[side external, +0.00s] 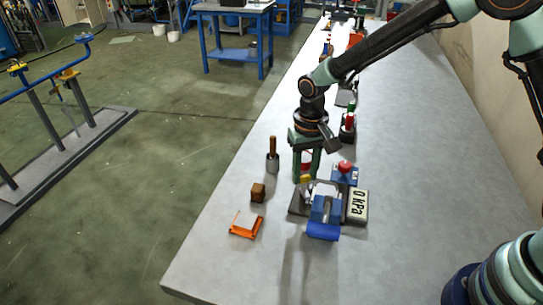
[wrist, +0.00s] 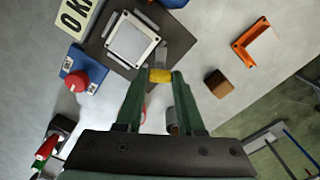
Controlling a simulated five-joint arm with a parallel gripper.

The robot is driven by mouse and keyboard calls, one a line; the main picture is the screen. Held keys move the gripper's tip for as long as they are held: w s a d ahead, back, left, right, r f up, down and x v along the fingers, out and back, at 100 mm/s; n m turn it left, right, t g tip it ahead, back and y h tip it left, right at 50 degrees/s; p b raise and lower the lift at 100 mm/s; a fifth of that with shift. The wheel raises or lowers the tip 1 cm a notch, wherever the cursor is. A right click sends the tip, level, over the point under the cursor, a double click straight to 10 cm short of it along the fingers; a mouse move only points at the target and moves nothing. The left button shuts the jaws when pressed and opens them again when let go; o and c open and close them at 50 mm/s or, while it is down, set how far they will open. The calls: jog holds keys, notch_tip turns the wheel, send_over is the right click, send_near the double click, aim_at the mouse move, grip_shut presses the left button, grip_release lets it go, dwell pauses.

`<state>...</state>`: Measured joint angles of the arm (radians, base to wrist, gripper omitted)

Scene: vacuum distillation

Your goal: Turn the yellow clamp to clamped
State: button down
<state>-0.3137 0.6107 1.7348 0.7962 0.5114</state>
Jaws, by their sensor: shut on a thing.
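The yellow clamp (wrist: 160,75) is a small yellow piece at the edge of a dark base plate (wrist: 97,30), beside a silver square frame (wrist: 132,41). It also shows in the side view (side external: 305,179), at the back left part of the dark base (side external: 297,208). My gripper (wrist: 160,77) points down with its two green fingers on either side of the yellow piece, shut on it. In the side view my gripper (side external: 305,176) is over the back of the base. The fingers partly hide the clamp, and its turned angle is hard to tell.
A brown cube (side external: 258,193), orange bracket (side external: 246,225) and wooden-handled tool (side external: 272,155) are left. The front table is clear.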

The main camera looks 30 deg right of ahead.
aim_at(305, 176)
jog(key=n, duration=0.5)
jog(key=shift+n, duration=0.3)
jog(key=n, duration=0.5)
jog(key=shift+n, duration=0.4)
jog(key=c, duration=0.5)
grip_release()
jog(key=shift+r, duration=0.1)
notch_tip(305, 176, up, 12)
